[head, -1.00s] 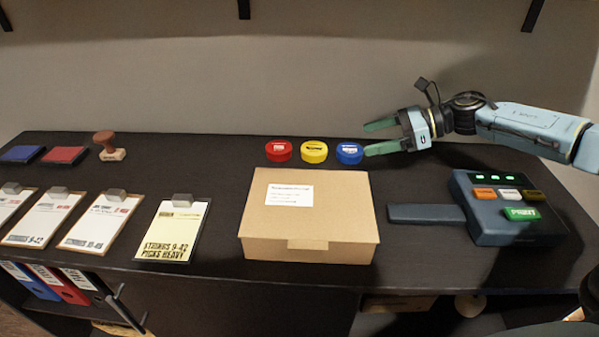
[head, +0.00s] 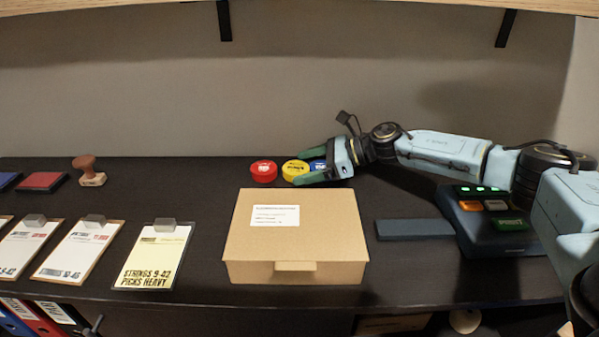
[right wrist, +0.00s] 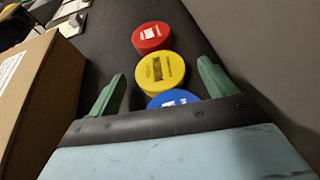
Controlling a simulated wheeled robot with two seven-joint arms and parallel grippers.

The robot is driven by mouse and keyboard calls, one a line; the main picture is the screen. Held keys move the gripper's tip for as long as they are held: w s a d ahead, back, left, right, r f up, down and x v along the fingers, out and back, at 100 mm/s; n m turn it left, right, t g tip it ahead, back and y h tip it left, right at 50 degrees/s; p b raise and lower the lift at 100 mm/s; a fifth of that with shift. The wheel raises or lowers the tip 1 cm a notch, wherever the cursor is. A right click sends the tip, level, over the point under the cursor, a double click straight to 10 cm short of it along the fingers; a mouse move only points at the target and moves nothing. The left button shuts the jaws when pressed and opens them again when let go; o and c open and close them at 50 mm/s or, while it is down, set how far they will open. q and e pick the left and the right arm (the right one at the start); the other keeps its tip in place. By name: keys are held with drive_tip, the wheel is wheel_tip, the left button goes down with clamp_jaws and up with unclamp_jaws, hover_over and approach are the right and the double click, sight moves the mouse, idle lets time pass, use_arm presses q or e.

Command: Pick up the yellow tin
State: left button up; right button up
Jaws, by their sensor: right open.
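The yellow tin (head: 295,170) is a short round tin standing on the dark tabletop between a red tin (head: 263,171) and a blue tin (head: 318,166). My right gripper (head: 306,168) is open, low over the tabletop, with its green fingers pointing left. In the right wrist view the yellow tin (right wrist: 160,70) lies ahead between the lines of the two fingers, roughly level with their tips. The blue tin (right wrist: 172,98) is nearer, between the fingers and partly hidden by the gripper's body. The red tin (right wrist: 151,37) is beyond the yellow one. My left gripper is not in view.
A closed cardboard box (head: 295,240) stands in front of the tins. The wall (head: 200,110) rises close behind them. A dark device with lit buttons (head: 490,215) is at the right. Clipboards (head: 155,255) and a wooden stamp (head: 88,172) are at the left.

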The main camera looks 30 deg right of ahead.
drive_tip(key=shift+x, duration=0.9)
drive_tip(key=shift+c, duration=0.4)
drive_tip(key=c, duration=1)
